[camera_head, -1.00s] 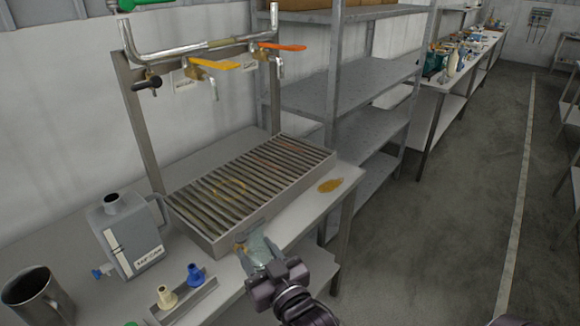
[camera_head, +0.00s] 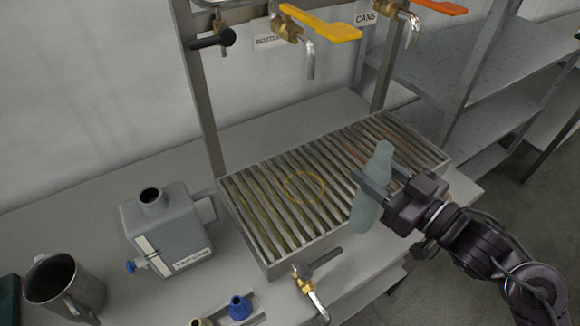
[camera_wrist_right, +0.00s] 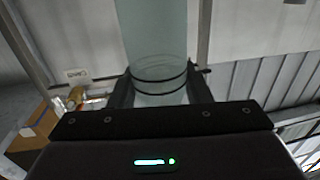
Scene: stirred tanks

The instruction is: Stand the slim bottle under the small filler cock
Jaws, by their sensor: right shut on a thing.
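My right gripper (camera_head: 376,188) is shut on the slim bottle (camera_head: 368,212), a translucent pale blue-green bottle, seen leaning slightly with its neck up. It is over the right front part of the slatted drip tray (camera_head: 268,226), apparently above the slats. In the right wrist view the bottle (camera_wrist_right: 155,30) stands between the two fingers. A filler cock with a yellow handle (camera_head: 334,30) and a bent spout (camera_head: 310,62) hangs at the back, beside a label that seems to read "BOTTLE". A yellow ring (camera_head: 304,187) marks the slats. My left gripper is not in view.
An orange-handled cock (camera_head: 440,7) by a "CANS" label (camera_head: 365,17) and a black-handled cock (camera_head: 212,40) flank it. A grey can (camera_head: 170,225) and metal mug (camera_head: 66,287) stand left. A drain cock (camera_head: 310,290) juts from the tray front. Shelving (camera_head: 475,60) is right.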

